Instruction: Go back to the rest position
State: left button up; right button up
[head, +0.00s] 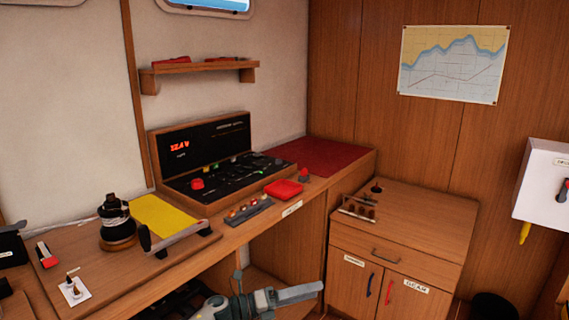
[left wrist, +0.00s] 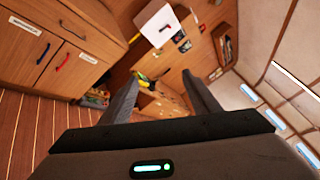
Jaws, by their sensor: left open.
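My left gripper (head: 305,292) shows at the bottom middle of the head view, in front of the bench and below its top. It is seen from the side and touches nothing that I can see. In the left wrist view its two fingers stand apart, with nothing held between them (left wrist: 162,88). My right gripper is in neither view.
A wooden bench (head: 240,232) carries an open black case (head: 215,190), a yellow sheet (head: 165,215), a black winch-like object (head: 115,220) and a red box (head: 283,188). A wooden cabinet (head: 400,235) stands at right. A white box (head: 545,185) hangs on the right wall.

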pick_arm(q)
jog(key=s+a+f+n+t+y, duration=0.3)
jog(key=s+a+f+n+y, duration=0.15)
jog(key=f+n, duration=0.55)
jog(key=s+a+f+n+t+y, duration=0.2)
jog(key=s+a+f+n+y, duration=0.2)
jog(key=a+f+n, duration=0.55)
jog(key=s+a+f+n+t+y, duration=0.25)
jog(key=s+f+n+y, duration=0.35)
jog(key=f, duration=0.8)
jog(key=s+a+f+n+g, duration=0.2)
jog(key=s+f+n, duration=0.2)
jog(key=s, duration=0.6)
jog(key=s+a+f+n+g+y, duration=0.1)
jog(key=s+a+f+n+g, duration=0.1)
jog(key=s+f, duration=0.7)
jog(key=s+a+f+n+g+y, duration=0.1)
jog(key=s+a+f+n+g, duration=0.2)
jog(key=s, duration=0.8)
notch_tip(320, 180, down, 4)
jog(key=a+n, duration=0.1)
jog(key=n, duration=0.1)
jog(key=shift+s+a+r+n, duration=0.25)
jog(key=shift+n, duration=0.1)
